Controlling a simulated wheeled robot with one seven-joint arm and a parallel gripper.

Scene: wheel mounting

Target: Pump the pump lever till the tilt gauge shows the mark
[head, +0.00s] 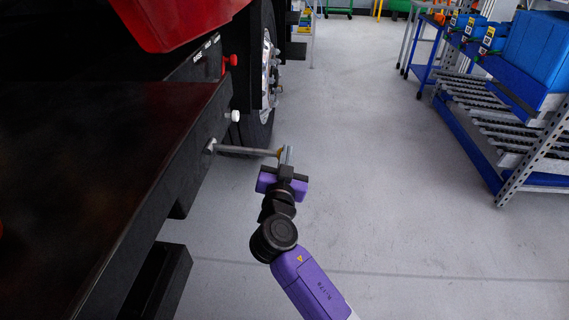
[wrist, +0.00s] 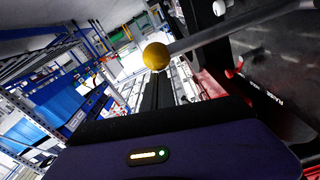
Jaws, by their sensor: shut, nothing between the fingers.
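The pump lever (head: 245,151) is a thin grey rod sticking out to the right from the dark side panel of the vehicle, with a yellow ball at its end. In the wrist view the lever (wrist: 235,32) comes in from the upper right, and its yellow ball (wrist: 156,56) is just ahead of my fingertips. My gripper (head: 287,152) is shut and empty, right at the ball end of the lever. In the wrist view my gripper (wrist: 158,85) shows its fingers closed together; I cannot tell whether they touch the ball. I cannot make out a tilt gauge.
A red knob (head: 231,61) and a white knob (head: 234,116) sit on the vehicle's side. A wheel (head: 268,75) is behind them. A blue rack (head: 500,110) with blue bins stands at right. The grey floor (head: 380,170) between is clear.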

